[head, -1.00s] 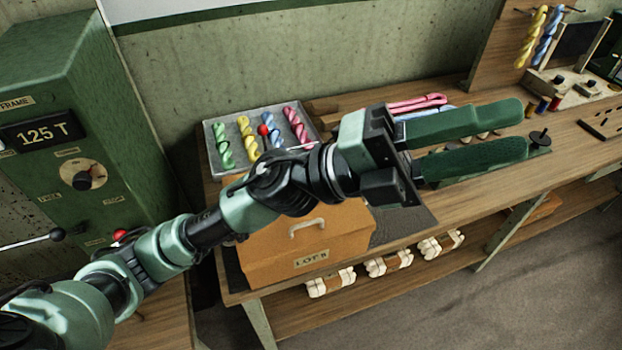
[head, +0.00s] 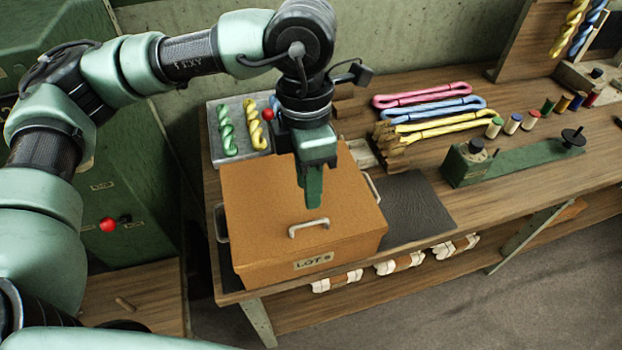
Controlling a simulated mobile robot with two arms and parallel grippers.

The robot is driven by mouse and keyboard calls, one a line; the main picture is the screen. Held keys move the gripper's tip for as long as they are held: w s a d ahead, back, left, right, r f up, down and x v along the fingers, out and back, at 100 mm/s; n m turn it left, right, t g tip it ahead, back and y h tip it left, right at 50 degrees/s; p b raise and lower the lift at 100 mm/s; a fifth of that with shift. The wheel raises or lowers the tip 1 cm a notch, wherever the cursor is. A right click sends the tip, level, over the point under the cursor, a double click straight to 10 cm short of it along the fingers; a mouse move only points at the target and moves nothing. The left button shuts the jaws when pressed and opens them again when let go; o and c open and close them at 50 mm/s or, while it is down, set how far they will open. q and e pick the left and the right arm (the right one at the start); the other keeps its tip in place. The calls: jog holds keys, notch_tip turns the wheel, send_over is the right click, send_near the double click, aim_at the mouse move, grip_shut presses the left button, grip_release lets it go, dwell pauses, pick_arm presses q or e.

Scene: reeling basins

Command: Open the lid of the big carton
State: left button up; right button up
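The big carton (head: 345,248) is an orange-brown box on the left end of the bench. Its lid (head: 262,205) lies flat and shut. A pale bar handle (head: 309,224) sits on the lid near the front edge, above a "LOT" label on the front face. My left gripper (head: 312,203) points down over the lid, its fingertips just behind the handle in the picture. I cannot tell if they touch the lid. The fingers show edge-on, one hiding the other, so their opening does not show. My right gripper is out of view.
A grey tray (head: 214,148) with twisted skeins stands behind the carton. Pink, blue and yellow hanks (head: 425,97), several spools (head: 513,123) and a green fixture (head: 520,160) lie to the right. A dark mat (head: 418,207) beside the carton is bare.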

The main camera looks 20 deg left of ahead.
pick_arm(q)
jog(key=b, duration=0.2)
send_over(309, 222)
jog(key=shift+f, duration=2.75)
notch_tip(309, 222, down, 4)
jog(key=b, duration=0.3)
jog(key=shift+f+b, duration=0.1)
jog(key=shift+b, duration=0.3)
jog(key=shift+f+b, duration=0.85)
jog(key=shift+b, duration=0.15)
grip_shut()
jog(key=shift+r, duration=0.1)
